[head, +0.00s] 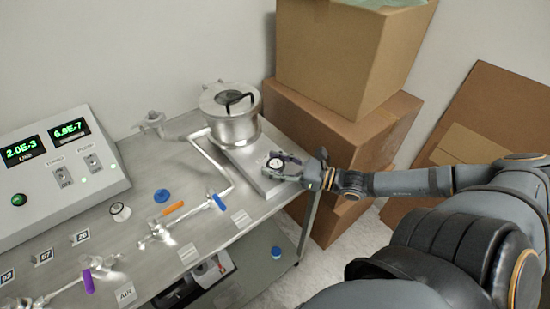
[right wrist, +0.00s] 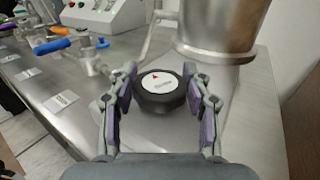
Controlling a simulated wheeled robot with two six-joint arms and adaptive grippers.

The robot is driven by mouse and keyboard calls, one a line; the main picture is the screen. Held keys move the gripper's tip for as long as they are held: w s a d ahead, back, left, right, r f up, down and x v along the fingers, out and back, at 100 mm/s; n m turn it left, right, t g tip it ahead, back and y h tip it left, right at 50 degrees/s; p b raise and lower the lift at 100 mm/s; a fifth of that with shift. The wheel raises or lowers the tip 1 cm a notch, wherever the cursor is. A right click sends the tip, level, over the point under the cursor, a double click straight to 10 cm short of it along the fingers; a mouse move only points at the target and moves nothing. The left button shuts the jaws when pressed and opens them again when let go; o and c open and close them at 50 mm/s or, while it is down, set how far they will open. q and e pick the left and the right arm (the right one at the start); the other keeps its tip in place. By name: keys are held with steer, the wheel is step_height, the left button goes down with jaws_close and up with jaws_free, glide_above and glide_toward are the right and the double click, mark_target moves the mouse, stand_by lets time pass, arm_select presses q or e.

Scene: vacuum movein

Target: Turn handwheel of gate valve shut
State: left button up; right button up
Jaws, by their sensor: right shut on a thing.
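The handwheel (right wrist: 160,92) is a round black knob with a white cap bearing a small red arrow, set on a flat metal block (head: 247,166). In the head view the handwheel (head: 275,162) shows at the tip of my right gripper (head: 292,168). In the right wrist view the two fingers of my right gripper (right wrist: 160,80) stand on either side of the handwheel, shut on its rim. The lettering on the cap is too small to read. My left gripper is not in view.
A metal pot-shaped chamber (head: 232,115) with a black handle stands just behind the handwheel. Pipes with blue (head: 219,202), orange (head: 174,208) and purple (head: 88,281) handles cross the metal bench. A readout console (head: 60,160) is at left; cardboard boxes (head: 335,60) stand behind my right arm.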

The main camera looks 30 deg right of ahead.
steer(key=m+t+h, duration=0.1)
steer(key=m+h+p, duration=0.1)
steer(key=h, duration=0.1)
steer(key=m+t+h+p, duration=0.1)
steer(key=m+h, duration=0.1)
steer(key=shift+r+t, duration=0.25)
steer(key=shift+t, duration=0.05)
steer(key=m+h+p, duration=0.1)
steer(key=h, duration=0.1)
steer(key=m+h+p, duration=0.1)
steer(key=h, duration=0.1)
steer(key=shift+r+m+t+p, duration=0.1)
steer(key=shift+m+t+p, duration=0.2)
steer(key=shift+t+p, duration=0.1)
steer(key=m+h+p, duration=0.1)
steer(key=h, duration=0.2)
steer(key=shift+m, duration=0.3)
steer(key=shift+f+m+h+p, duration=0.2)
steer(key=shift+m+h+p, duration=0.2)
steer(key=shift+m+h, duration=0.45)
steer(key=shift+f+m+g+h, duration=0.1)
steer(key=shift+m+g+h, duration=0.5)
steer(key=shift+h, duration=0.95)
steer(key=shift+d+m+h, duration=0.1)
steer(key=shift+m+h, duration=0.15)
steer(key=shift+h, duration=0.05)
steer(key=o, duration=1.2)
